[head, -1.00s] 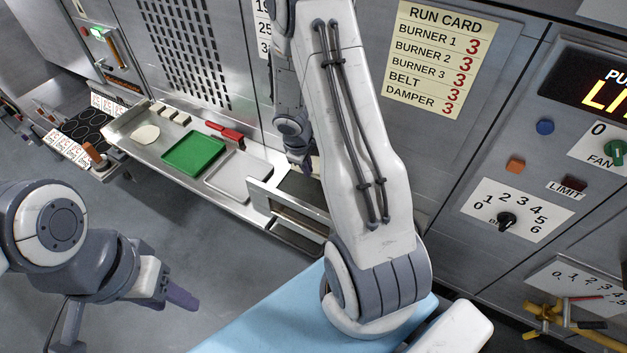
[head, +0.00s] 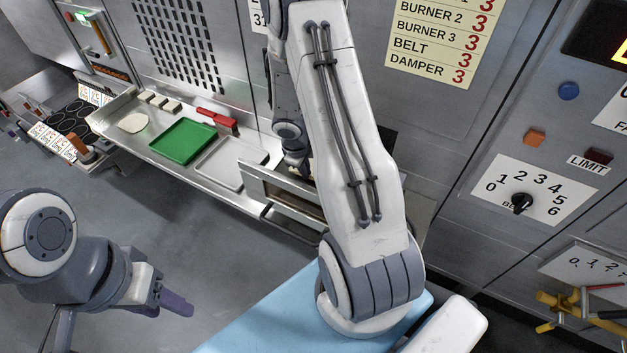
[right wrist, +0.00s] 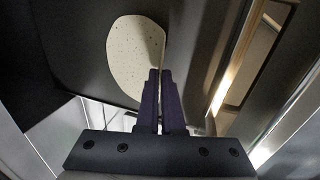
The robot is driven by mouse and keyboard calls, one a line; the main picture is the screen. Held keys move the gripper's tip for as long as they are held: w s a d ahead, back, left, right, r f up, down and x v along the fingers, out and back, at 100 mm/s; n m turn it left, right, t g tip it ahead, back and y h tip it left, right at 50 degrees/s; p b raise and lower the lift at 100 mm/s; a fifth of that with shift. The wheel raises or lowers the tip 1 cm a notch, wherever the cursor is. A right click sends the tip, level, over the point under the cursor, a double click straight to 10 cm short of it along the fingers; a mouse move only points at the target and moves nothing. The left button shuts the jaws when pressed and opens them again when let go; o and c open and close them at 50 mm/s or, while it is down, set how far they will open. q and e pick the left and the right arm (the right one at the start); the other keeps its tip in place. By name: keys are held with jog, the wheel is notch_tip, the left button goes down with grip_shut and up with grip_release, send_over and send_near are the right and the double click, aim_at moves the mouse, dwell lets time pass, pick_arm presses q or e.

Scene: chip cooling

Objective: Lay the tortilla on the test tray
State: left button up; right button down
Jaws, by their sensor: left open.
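A pale, speckled tortilla (right wrist: 136,58) shows in the right wrist view, against a dark surface. My right gripper's fingers (right wrist: 161,88) overlap its lower right edge. They are close together, and whether they pinch the tortilla is unclear. In the head view the right gripper (head: 300,166) is at the metal opening beside the counter, partly hidden by my arm. A grey tray (head: 231,163) and a green tray (head: 183,141) lie on the counter; no label shows which is the test tray. My left gripper (head: 176,304) is open and empty over the floor, away from the counter.
A pale round piece (head: 133,122) lies on the counter (head: 140,143) left of the green tray. The metal frame (head: 280,190) borders the counter's right end. The grey tray is bare.

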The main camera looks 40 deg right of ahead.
aim_at(292, 180)
jog(key=shift+f, duration=0.1)
jog(key=c, duration=1.2)
grip_release()
jog(key=s+a, duration=0.1)
jog(key=a+r+b, duration=0.1)
jog(key=a, duration=0.1)
jog(key=s+a+r, duration=0.1)
jog(key=a, duration=0.1)
jog(key=shift+s+a+r+b, duration=0.1)
jog(key=shift+s+a+b, duration=0.1)
jog(key=shift+s+b, duration=0.2)
jog(key=shift+s+a+r, duration=0.2)
jog(key=shift+s+a, duration=0.05)
jog(key=shift+a, duration=0.25)
jog(key=shift+c, duration=0.4)
jog(key=shift+s+a, duration=0.1)
